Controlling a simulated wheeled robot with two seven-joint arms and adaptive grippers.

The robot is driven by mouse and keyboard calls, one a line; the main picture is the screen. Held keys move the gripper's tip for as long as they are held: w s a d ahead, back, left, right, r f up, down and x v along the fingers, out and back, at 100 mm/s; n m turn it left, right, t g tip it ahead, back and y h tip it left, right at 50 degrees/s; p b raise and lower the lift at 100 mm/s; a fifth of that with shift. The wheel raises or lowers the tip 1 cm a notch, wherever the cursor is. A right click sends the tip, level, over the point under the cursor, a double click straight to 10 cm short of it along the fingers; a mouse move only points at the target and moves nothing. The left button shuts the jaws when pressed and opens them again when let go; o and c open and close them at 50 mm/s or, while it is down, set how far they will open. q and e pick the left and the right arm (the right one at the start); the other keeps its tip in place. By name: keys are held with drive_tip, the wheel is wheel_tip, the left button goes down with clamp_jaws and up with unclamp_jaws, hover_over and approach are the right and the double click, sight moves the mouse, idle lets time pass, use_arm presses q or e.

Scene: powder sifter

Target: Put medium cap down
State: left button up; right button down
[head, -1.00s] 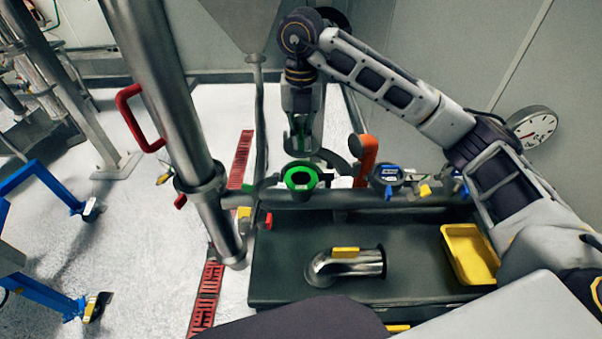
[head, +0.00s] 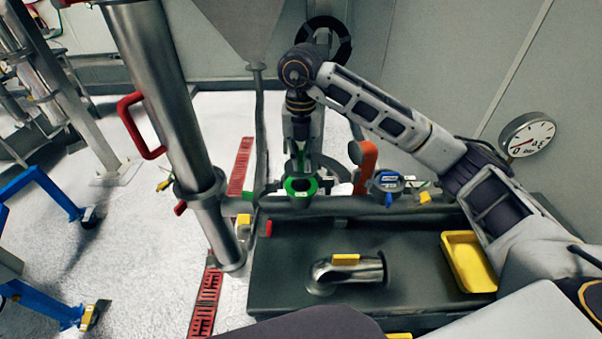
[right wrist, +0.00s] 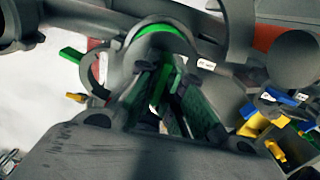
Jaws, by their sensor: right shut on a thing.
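My right gripper (head: 300,170) reaches down from above to the green ring-shaped fitting (head: 301,188) on the horizontal pipe behind the dark bench. In the right wrist view, its fingers (right wrist: 172,98) are shut on a thin green piece (right wrist: 162,85), which seems to be the medium cap. The fitting's green rim (right wrist: 155,32) arches just beyond the fingers. The fingers hide most of the held piece, and I cannot tell whether it touches the fitting. My left gripper is not in view.
A blue-marked fitting (head: 389,182) and an orange handle (head: 367,158) stand right of the green fitting. A steel elbow (head: 345,272) with a yellow tag and a yellow tray (head: 470,262) are on the dark bench (head: 420,285). A thick steel tube (head: 165,100) rises at left.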

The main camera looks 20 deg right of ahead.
sight(301, 174)
drive_tip(key=shift+f, duration=0.8)
drive_tip(key=shift+f+p, duration=0.35)
drive_tip(key=shift+f, duration=1.55)
drive_tip(key=shift+f+b, duration=0.35)
drive_tip(key=shift+f, duration=0.05)
drive_tip(key=c, duration=1.6)
unclamp_jaws()
drive_tip(key=shift+o, duration=0.2)
drive_tip(key=shift+r, duration=0.25)
